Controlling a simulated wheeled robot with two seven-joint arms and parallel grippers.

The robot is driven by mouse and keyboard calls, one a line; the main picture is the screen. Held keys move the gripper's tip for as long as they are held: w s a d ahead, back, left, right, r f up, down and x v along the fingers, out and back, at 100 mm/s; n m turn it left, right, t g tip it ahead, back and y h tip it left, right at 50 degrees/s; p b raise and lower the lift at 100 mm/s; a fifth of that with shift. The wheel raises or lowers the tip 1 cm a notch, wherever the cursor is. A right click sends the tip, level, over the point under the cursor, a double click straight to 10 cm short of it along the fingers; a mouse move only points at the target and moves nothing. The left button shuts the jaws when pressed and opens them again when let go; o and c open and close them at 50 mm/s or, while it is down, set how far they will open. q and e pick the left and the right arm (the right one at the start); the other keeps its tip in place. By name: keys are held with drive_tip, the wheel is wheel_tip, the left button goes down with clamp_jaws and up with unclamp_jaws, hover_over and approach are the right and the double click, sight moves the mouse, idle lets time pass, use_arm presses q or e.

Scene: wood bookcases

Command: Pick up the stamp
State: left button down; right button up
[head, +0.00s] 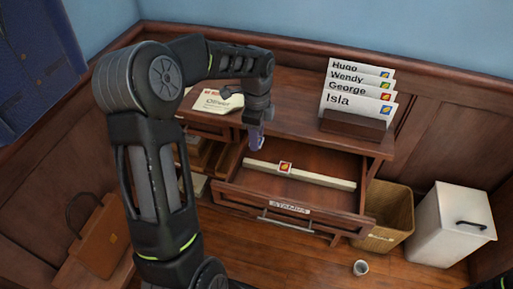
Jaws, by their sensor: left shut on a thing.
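My left gripper (256,141) hangs pointing down above the back left of the open drawer (275,208), which is labelled STAMPS. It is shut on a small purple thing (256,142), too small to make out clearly. A stamp (285,168) with a red and yellow picture lies on a pale strip (322,178) across the drawer. The stamp is below and to the right of my left gripper, apart from it. My right gripper is out of view.
Name-marked envelopes (350,105) stand in a wooden holder (352,126) on the desk. Another envelope (217,101) lies behind my left arm. A wicker bin (385,217), white bin (452,225) and cup (360,267) stand on the floor. A brown bag (98,235) is at left.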

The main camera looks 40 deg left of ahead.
use_arm(q)
drive_tip(key=shift+r, duration=0.75)
drive_tip(key=w+d+n, duration=0.4)
drive_tip(key=d+n, duration=1)
drive_tip(key=d, duration=0.3)
drive_tip(key=shift+d+f, duration=0.15)
drive_tip(key=shift+f, duration=0.05)
